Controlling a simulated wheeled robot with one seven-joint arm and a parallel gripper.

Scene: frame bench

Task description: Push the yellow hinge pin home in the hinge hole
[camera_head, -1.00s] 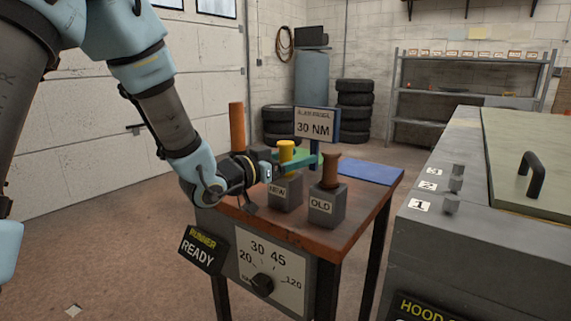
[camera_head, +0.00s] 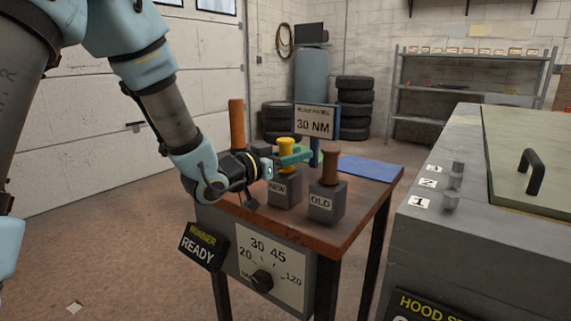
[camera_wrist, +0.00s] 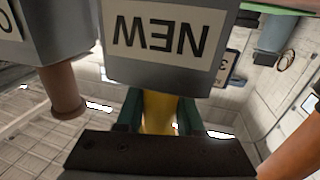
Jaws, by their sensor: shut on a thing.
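The yellow hinge pin (camera_head: 286,143) stands upright over the grey block labelled NEW (camera_head: 284,192) on the bench. My gripper (camera_head: 290,157) reaches in from the left with its green fingers shut on the pin below its head. In the wrist view the pin (camera_wrist: 158,112) sits between the two fingers, just by the NEW block (camera_wrist: 170,77). Whether the pin's lower end is still in the block is hidden. A worn brown pin (camera_head: 330,165) stands in the block labelled OLD (camera_head: 326,204). The hinge hole is not identifiable in these views.
The wooden bench (camera_head: 300,235) carries a blue mat (camera_head: 370,168), a 30 NM sign (camera_head: 315,123) and a tall orange-brown cylinder (camera_head: 237,125). To the right is a grey unit (camera_head: 430,225) with numbered posts and a handled panel (camera_head: 535,150). Floor shows between them.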

